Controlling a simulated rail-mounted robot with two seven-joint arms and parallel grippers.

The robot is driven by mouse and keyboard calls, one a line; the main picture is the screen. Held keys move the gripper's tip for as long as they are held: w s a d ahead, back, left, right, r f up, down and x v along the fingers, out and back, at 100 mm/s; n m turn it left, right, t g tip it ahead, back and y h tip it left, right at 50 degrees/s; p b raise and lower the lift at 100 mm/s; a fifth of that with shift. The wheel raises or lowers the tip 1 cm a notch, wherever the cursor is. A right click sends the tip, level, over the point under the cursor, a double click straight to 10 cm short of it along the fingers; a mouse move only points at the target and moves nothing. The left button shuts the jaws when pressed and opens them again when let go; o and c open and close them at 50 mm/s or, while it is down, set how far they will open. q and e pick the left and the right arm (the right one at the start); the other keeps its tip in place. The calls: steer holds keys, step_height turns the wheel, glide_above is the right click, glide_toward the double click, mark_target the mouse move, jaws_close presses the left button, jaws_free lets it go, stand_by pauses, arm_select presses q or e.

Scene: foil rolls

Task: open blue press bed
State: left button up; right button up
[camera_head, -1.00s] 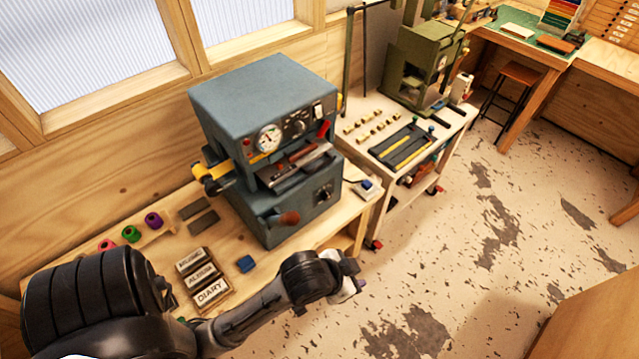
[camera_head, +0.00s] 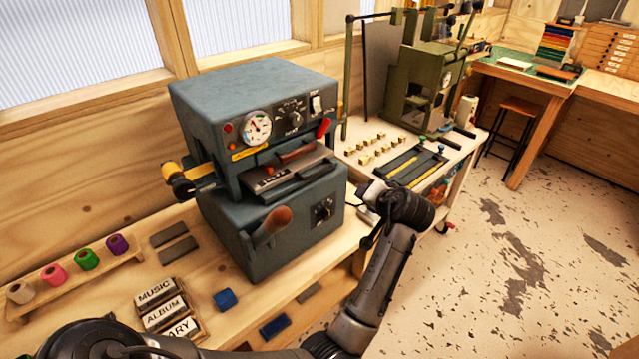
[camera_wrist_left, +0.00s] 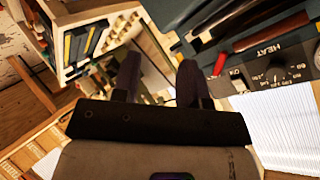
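The blue-grey press (camera_head: 225,110) stands on the wooden bench, with a gauge, a dial and a switch on its upper front. Its bed (camera_head: 290,178) is a dark flat tray with a red-brown handle (camera_head: 293,155), low in the front opening. A lever with a brown knob (camera_head: 270,225) sticks out below it. My left gripper (camera_head: 368,192) is right of the press front, apart from the bed. In the left wrist view its two dark fingers (camera_wrist_left: 157,72) are spread with nothing between them, and the press's HEAT panel (camera_wrist_left: 275,75) shows at the upper right. My right gripper is not in view.
A cart (camera_head: 385,150) with brass pieces, a dark tray and a green press (camera_head: 415,95) stands to the right. Left on the bench are foil rolls (camera_head: 87,259), MUSIC and ALBUM blocks (camera_head: 158,303) and a blue block (camera_head: 225,299). Floor beyond the bench is clear.

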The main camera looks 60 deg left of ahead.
mark_target(318, 174)
arm_select(q)
steer(key=s+a+m+g+y, duration=0.1)
steer(key=a, duration=0.4)
steer(key=s+a+f+m+g+y, duration=0.1)
steer(key=s+a+g, duration=0.1)
steer(key=a, duration=0.3)
steer(key=s+a+m+g+y+b, duration=0.1)
steer(key=s+a+y, duration=0.1)
steer(key=a, duration=0.3)
steer(key=shift+a+f+m+g, duration=0.2)
steer(key=shift+m+g, duration=0.1)
steer(key=shift+m, duration=0.1)
steer(key=shift+c, duration=0.4)
jaws_close()
